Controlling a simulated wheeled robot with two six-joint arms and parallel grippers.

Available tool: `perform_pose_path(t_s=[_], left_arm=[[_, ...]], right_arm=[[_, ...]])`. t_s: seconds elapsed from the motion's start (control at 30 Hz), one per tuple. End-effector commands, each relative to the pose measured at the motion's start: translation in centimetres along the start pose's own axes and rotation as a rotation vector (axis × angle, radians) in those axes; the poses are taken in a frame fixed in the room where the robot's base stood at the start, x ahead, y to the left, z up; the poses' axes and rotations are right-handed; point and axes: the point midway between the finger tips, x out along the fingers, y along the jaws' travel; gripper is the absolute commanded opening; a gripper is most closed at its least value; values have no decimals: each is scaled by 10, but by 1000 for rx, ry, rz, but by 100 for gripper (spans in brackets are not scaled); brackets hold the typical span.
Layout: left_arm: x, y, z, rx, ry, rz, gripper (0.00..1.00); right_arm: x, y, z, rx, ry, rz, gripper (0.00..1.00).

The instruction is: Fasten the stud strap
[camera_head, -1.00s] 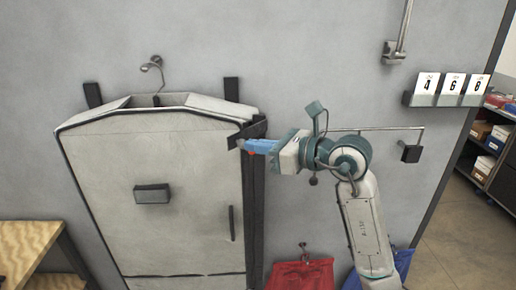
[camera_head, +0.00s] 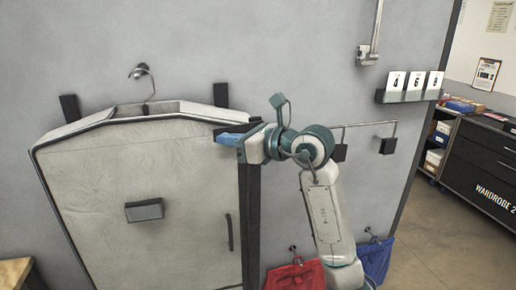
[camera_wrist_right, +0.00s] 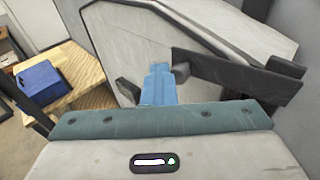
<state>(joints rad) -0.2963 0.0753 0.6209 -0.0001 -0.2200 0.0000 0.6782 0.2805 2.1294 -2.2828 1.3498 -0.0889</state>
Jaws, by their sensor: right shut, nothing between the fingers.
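A pale grey garment bag (camera_head: 140,185) with dark edging hangs against the wall. A dark strap (camera_wrist_right: 225,70) stands out near its upper right corner in the wrist view; in the head view my gripper mostly hides it. My right gripper (camera_head: 229,138) is at that corner, its blue fingers shut and empty, pointing left. In the wrist view the fingers (camera_wrist_right: 158,85) are just left of the strap's end, where a small grey rounded piece (camera_wrist_right: 182,72) shows. I cannot tell whether the fingers touch the strap. My left gripper is not in view.
A dark block (camera_head: 145,210) and a handle (camera_head: 229,232) are on the bag's front. A wall rail (camera_head: 350,125), a number-card shelf (camera_head: 408,96) and red (camera_head: 295,275) and blue (camera_head: 375,260) cloths are to the right. A wooden table (camera_wrist_right: 75,80) holds a blue box (camera_wrist_right: 40,85).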

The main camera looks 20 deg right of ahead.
Motion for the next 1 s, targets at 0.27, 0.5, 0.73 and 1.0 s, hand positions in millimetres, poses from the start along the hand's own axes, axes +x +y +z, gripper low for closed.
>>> perform_pose_path(t_s=[0.27,0.5,0.73,1.0], left_arm=[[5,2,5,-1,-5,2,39],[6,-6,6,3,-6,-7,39],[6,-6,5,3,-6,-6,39],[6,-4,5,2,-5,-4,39]], right_arm=[[13,-5,-2,1,9,-5,0],[16,-5,0,2,7,-3,0],[16,-5,1,0,4,-2,0],[15,-5,2,0,3,-1,0]])
